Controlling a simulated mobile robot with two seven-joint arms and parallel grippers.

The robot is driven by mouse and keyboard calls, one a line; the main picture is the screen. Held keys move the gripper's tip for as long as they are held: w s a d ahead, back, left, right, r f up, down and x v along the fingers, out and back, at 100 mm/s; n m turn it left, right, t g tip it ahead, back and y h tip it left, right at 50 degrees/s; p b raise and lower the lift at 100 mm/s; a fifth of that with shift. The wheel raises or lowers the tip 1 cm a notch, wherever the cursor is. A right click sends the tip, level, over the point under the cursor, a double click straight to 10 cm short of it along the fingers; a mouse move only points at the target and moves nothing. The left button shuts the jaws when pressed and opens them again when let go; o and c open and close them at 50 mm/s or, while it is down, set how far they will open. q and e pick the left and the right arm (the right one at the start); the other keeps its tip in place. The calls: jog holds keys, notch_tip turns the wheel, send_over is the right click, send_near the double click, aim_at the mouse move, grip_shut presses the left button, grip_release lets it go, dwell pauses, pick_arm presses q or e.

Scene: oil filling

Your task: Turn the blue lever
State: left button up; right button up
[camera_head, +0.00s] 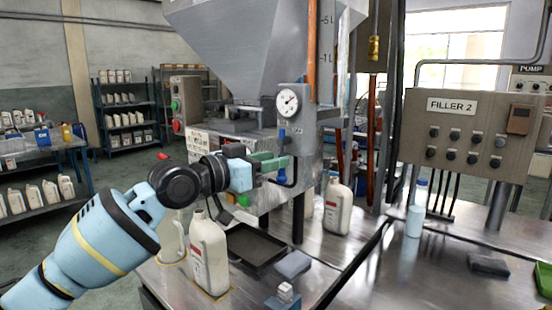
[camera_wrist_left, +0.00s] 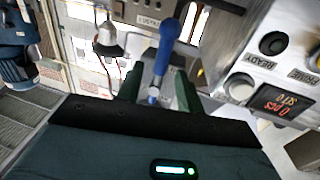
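The blue lever (camera_wrist_left: 166,52) stands between the two green fingers of my left gripper (camera_wrist_left: 157,92) in the left wrist view. Gaps show on both sides of it, and the fingers look apart. In the head view, my left gripper (camera_head: 276,162) is at the front of the filling machine, below the round gauge. A blue piece of the lever (camera_head: 282,135) shows just above the fingers there; the fingers hide part of it. My right gripper is not in view.
A white bottle (camera_head: 209,255) stands below my left gripper, beside a dark tray (camera_head: 258,246). Another white bottle (camera_head: 337,207) stands behind. The gauge (camera_head: 288,102) and metal hopper are above. The FILLER 2 panel (camera_head: 465,135) is at right. A display (camera_wrist_left: 277,104) is right of the lever.

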pick_arm(q)
jog(key=shift+x, duration=1)
grip_shut()
